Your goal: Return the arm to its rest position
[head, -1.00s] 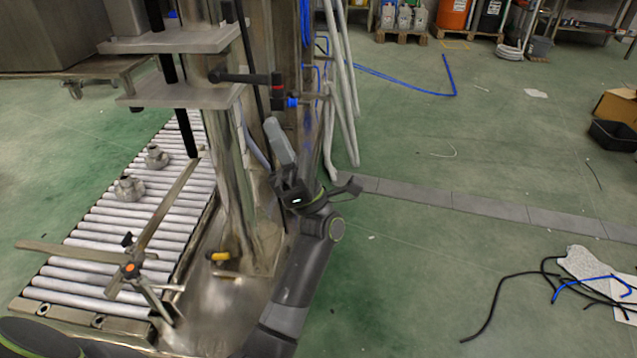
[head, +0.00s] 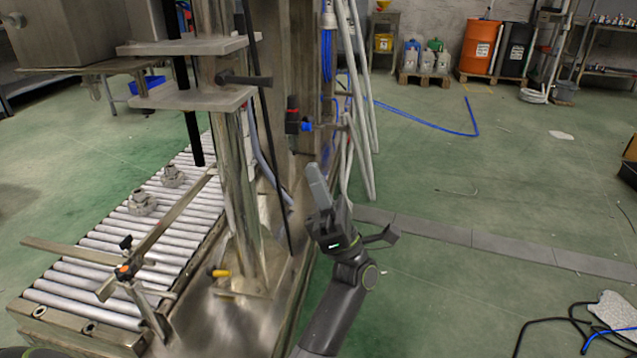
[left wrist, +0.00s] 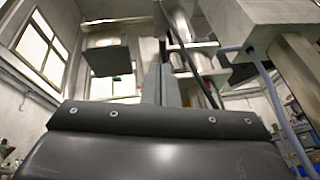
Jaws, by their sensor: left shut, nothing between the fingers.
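Nothing is between the fingers. It is in front of the right side of the steel machine frame (head: 228,190). In the picture it lies just below a red and blue valve (head: 293,122); the gap in depth is hard to judge. In the left wrist view the shut fingers (left wrist: 158,85) point up toward the machine.
A roller conveyor (head: 200,206) with two small metal parts stands left of the machine. White pipes (head: 361,100) rise behind my gripper. The green floor to the right is mostly clear, with black cables (head: 560,322) at the lower right. An orange drum (head: 478,48) stands at the back.

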